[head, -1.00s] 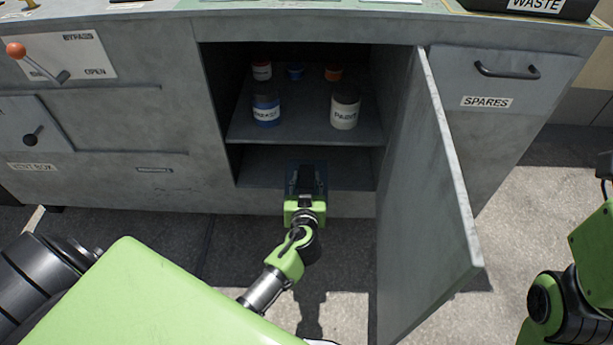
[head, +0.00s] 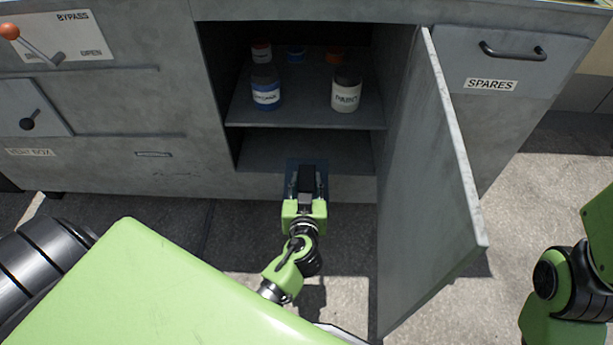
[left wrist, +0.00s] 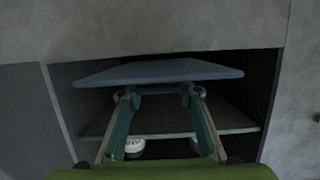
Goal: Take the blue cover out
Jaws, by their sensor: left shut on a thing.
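The blue cover (left wrist: 160,71) is a flat blue-grey panel across the fingers of my left gripper in the left wrist view. In the head view it is a dark blue panel (head: 322,172) around the gripper's tip, in front of the lower opening of the cabinet. My left gripper (head: 306,178) is shut on it; it also shows in the left wrist view (left wrist: 160,95). The exact contact is hard to see. My right arm shows at the right edge of the head view, but its gripper is out of frame.
The open cabinet door (head: 430,190) stands to the right of my left gripper. The shelf (head: 300,115) holds a blue-labelled jar (head: 265,95), a paint jar (head: 345,95) and small containers behind. A spares drawer (head: 495,65) is at right. The paved floor in front is partly clear.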

